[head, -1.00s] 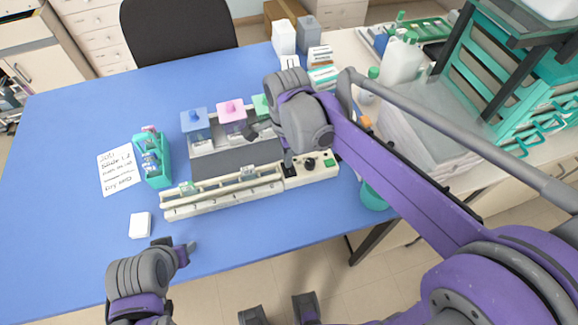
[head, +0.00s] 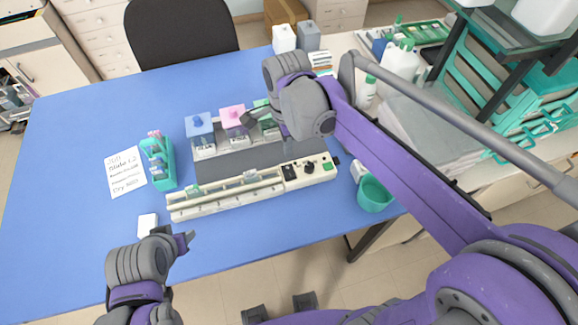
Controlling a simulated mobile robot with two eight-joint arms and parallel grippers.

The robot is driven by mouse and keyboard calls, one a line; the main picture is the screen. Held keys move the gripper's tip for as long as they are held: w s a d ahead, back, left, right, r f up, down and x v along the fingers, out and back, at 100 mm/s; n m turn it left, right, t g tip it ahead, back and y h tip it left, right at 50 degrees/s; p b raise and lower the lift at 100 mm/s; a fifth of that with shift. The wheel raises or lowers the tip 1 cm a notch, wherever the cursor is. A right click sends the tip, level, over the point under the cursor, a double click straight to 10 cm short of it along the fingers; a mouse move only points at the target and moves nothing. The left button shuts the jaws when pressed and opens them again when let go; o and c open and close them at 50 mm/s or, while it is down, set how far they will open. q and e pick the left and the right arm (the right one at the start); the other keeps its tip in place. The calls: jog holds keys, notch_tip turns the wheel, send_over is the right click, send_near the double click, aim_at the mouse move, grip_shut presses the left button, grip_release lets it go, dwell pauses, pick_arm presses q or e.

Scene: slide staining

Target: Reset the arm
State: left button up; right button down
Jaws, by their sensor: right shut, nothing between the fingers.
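My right arm reaches in from the right over the staining station. My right gripper (head: 249,118) is shut and empty, above the row of staining jars near the pink-lidded jar (head: 233,117) and the green-lidded jar (head: 263,112). The arm's wrist hides part of the jars' right end. My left gripper (head: 178,238) is over the table's front left, close to the small white block (head: 147,225) and partly overlapping it in view. Its jaw opening is not clear.
The blue-lidded jar (head: 199,122) stands left. In front lies a cream slide rack with controls (head: 225,197). A teal slide holder (head: 158,165), handwritten note (head: 126,172) and teal bowl (head: 375,193) are nearby. The blue table's (head: 75,170) left side is clear.

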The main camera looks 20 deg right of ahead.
jog(key=shift+r, duration=0.2)
dwell(0.4)
jog(key=s+d+f+n+t, duration=0.1)
jog(key=s+d+f+n, duration=0.1)
jog(key=s+n, duration=0.2)
jog(key=s+d+f+n+t, duration=0.1)
jog(key=s+d+n+t, duration=0.1)
jog(key=s+n, duration=0.2)
jog(key=s+d+f+n+t, duration=0.2)
jog(key=s+n, duration=0.2)
jog(key=n, duration=0.4)
jog(key=shift+d+f, duration=0.15)
jog(key=shift+f, duration=0.2)
jog(key=shift+s+d+f+n+t, duration=0.2)
jog(key=shift+s+f+n+t, duration=0.2)
jog(key=shift+n, duration=0.4)
